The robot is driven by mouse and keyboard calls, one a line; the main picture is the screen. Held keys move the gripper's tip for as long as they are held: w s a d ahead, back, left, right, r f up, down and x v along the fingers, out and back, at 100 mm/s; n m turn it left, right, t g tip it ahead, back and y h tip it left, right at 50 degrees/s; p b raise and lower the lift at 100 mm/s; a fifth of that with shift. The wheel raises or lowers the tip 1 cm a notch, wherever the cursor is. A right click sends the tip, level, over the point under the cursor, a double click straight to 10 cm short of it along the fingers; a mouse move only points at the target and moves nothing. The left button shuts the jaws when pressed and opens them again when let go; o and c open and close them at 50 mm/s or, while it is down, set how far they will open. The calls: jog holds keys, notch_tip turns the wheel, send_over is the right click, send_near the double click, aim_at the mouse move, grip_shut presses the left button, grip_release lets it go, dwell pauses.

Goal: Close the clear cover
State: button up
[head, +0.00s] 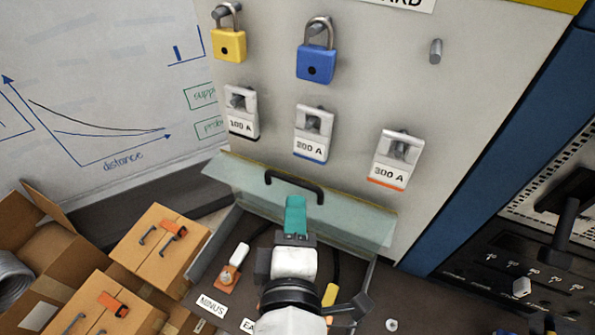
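The clear cover (350,220) is a pale green see-through panel with a black bar handle (292,180) near its top edge. It stands raised and tilted at the back of an open dark box (225,240), in front of the grey board. My gripper (295,202) has teal fingers and reaches over the box toward the cover. Its fingertips appear just below the handle bar, between its two ends. I cannot tell whether they touch the cover, and the finger gap is not visible. My wrist hides the middle of the box.
Inside the box are an orange-and-white part (230,275), a MINUS label (211,306) and a yellow part (329,294). Cardboard boxes (160,245) stand at the left. A black panel (500,265) with switches is at the right. Padlocks (316,62) hang on the board above.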

aim_at(296, 180)
jog(key=w, duration=0.2)
jog(key=w+f+p, duration=0.1)
jog(key=w, duration=0.5)
jog(key=shift+a+f, duration=0.2)
jog(key=shift+f, duration=0.05)
jog(key=shift+c, duration=0.4)
grip_shut()
